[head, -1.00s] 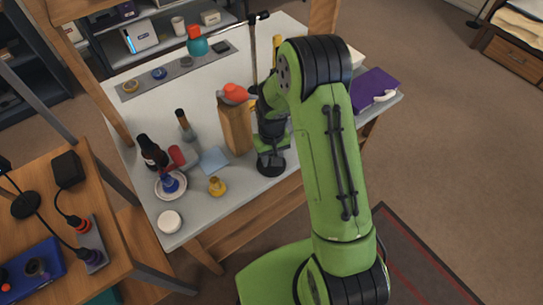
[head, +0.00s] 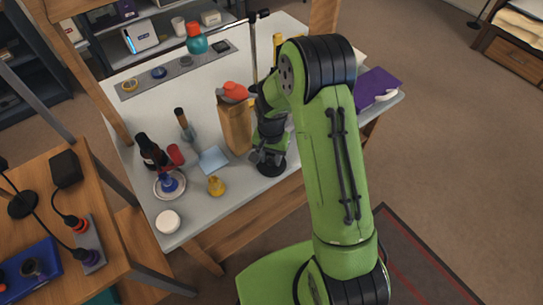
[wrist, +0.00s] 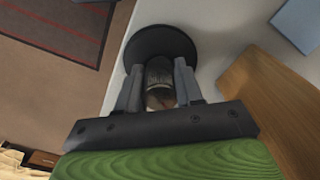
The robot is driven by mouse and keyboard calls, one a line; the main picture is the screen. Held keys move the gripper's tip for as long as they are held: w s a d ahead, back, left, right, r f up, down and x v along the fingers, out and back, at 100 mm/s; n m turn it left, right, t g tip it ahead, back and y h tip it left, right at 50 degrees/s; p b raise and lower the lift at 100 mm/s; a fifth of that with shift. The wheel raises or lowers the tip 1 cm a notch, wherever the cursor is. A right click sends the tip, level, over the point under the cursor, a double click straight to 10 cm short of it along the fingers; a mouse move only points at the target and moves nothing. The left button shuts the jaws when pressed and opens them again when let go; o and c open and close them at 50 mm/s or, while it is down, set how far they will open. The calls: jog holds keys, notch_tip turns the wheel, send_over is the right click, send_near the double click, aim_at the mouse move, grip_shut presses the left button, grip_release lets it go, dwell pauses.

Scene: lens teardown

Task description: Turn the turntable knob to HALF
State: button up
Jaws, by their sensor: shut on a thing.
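The turntable (head: 272,170) is a round black disc near the front edge of the grey worktop. It also shows in the wrist view (wrist: 160,40). Its dark knob (wrist: 159,82) stands up between my fingers, with a paler, brownish spot on its top. My gripper (wrist: 159,72) is shut on the knob, one finger on each side. In the head view my gripper (head: 268,158) is directly over the disc and hides most of the knob. I cannot make out a HALF mark or any pointer in either view.
A wooden block (head: 236,128) with an orange-red top stands close left of my gripper. A blue pad (head: 213,160), yellow object (head: 216,186), dark bottle (head: 150,150), white dish (head: 168,196) and white lid (head: 168,222) lie further left. A purple book (head: 376,88) lies at right.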

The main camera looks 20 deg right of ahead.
jog(key=m, duration=0.5)
jog(key=shift+s+a+f+m+b, duration=0.1)
jog(key=shift+s+a+m+b, duration=0.05)
jog(key=shift+m+b, duration=0.15)
jog(key=shift+a+m, duration=0.1)
jog(key=shift+m, duration=2.2)
jog(key=o, duration=1)
jog(key=shift+o, duration=0.2)
